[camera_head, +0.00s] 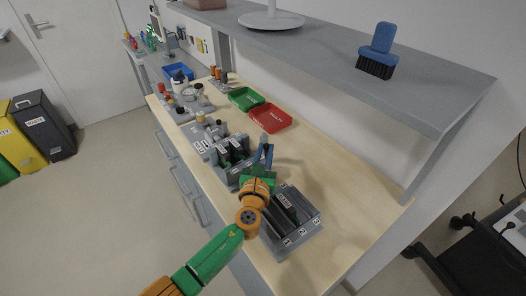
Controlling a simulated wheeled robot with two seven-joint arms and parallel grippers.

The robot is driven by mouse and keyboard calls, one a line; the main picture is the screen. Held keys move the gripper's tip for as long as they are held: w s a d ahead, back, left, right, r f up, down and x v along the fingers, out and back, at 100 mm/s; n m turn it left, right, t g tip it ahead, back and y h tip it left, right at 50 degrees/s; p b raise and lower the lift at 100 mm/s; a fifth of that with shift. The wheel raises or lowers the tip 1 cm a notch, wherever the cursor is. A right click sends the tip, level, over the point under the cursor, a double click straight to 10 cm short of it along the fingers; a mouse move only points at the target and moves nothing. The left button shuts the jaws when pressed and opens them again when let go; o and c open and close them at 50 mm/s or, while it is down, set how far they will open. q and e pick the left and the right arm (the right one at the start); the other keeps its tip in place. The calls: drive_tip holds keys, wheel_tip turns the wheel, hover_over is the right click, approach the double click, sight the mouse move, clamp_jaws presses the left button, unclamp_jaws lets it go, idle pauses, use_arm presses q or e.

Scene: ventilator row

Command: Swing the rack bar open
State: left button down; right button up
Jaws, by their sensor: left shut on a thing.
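My left gripper (262,169) comes in from the bottom on a green and orange arm and is shut on a blue-grey piece (266,151) that looks like the rack bar. The piece stands up at the right end of a grey rack (229,175) with dark slots and green boards. The gripper and wrist hide that end of the rack, so I cannot tell how far the bar is swung. My right gripper is not in view.
A grey holder with dark upright plates (290,212) stands close to the right of my wrist. Behind are a red tray (270,118) and a green tray (245,99). A shelf (330,50) with a blue brush (379,48) overhangs the bench.

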use_arm(q)
drive_tip(key=shift+r, duration=0.1)
drive_tip(key=c, duration=0.8)
unclamp_jaws()
drive_tip(key=shift+w, duration=0.1)
drive_tip(key=shift+o, duration=0.2)
drive_tip(key=p+v, duration=0.2)
drive_tip(key=v, duration=0.5)
